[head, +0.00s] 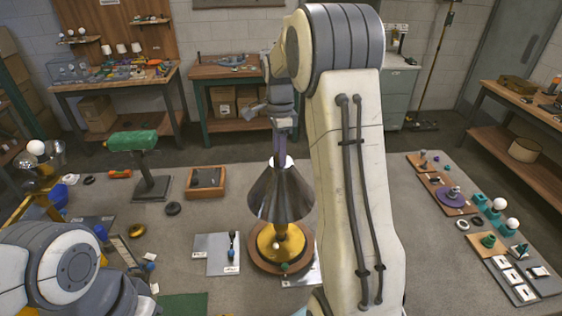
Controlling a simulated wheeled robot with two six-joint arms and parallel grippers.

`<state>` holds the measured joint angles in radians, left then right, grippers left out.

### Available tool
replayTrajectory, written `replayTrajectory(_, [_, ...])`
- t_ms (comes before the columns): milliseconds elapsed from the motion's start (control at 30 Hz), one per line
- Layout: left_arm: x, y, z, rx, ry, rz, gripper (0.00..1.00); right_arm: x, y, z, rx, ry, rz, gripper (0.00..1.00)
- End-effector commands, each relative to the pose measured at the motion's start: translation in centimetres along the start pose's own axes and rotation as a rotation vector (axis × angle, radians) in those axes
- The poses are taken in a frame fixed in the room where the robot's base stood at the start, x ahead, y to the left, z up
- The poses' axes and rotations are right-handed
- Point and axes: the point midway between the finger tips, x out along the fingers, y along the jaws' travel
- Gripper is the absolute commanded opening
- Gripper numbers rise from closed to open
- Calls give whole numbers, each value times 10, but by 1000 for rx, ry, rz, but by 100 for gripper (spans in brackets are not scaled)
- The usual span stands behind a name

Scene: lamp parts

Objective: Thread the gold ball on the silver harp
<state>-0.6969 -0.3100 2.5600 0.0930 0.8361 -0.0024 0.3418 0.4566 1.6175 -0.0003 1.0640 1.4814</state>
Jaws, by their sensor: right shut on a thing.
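My right gripper (281,150) points straight down at the top of a silver cone-shaped lampshade (281,197). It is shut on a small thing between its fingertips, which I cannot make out. The shade stands upright above a gold lamp base (280,243) on a round wooden board (258,262). A pale bit shows at the shade's top opening, close to the fingertips; I cannot tell whether they touch. The silver harp is hidden, and I cannot make out the gold ball. My left arm shows at the lower left, with its gripper out of view.
My right arm hides the table right of the lamp. A green lamp (133,141) on a dark stand and a wooden tray (206,182) stand left of the shade. Boards with small parts (453,197) lie at the right. Clear mat lies between the tray and the shade.

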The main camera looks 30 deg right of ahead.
Motion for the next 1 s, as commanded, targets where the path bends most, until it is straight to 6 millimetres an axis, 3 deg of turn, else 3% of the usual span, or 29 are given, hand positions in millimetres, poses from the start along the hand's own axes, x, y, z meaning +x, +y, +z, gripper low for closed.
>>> replayTrajectory(300, [-13,1,-1,0,0,0,100,5,2,1,435,0,16,0])
replayTrajectory(733, [-14,1,-1,0,0,0,100,6,2,0,518,1,16,0])
replayTrajectory(1000, [-25,2,-1,0,0,0,100,5,1,-1,906,4,16,0])
